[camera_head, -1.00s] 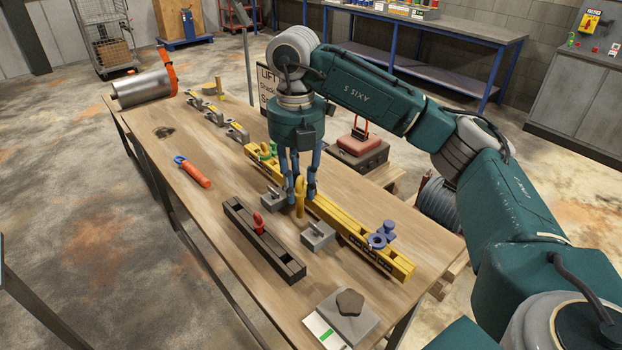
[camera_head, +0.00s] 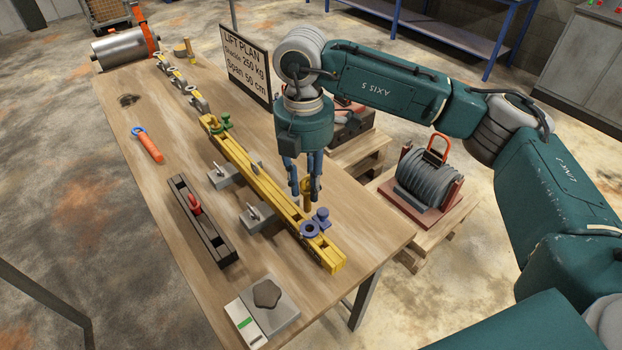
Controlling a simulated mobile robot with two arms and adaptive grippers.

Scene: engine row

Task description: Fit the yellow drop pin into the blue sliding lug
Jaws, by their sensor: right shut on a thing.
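My right gripper (camera_head: 306,190) is shut on the yellow drop pin (camera_head: 308,200), which hangs upright between its fingers. The fingers partly hide the pin. The blue sliding lug (camera_head: 310,230) sits on the yellow beam (camera_head: 265,187) near its front end, with a ring-shaped part and a knobbed part (camera_head: 322,216) beside it. The pin is just behind the lug in the picture; I cannot tell how high its lower end is above the beam. My left gripper is not in view.
A green lug (camera_head: 219,122) sits at the beam's far end. Grey blocks (camera_head: 254,218) stand left of the beam. A black rail with a red piece (camera_head: 203,222) and an orange-handled tool (camera_head: 150,147) lie farther left.

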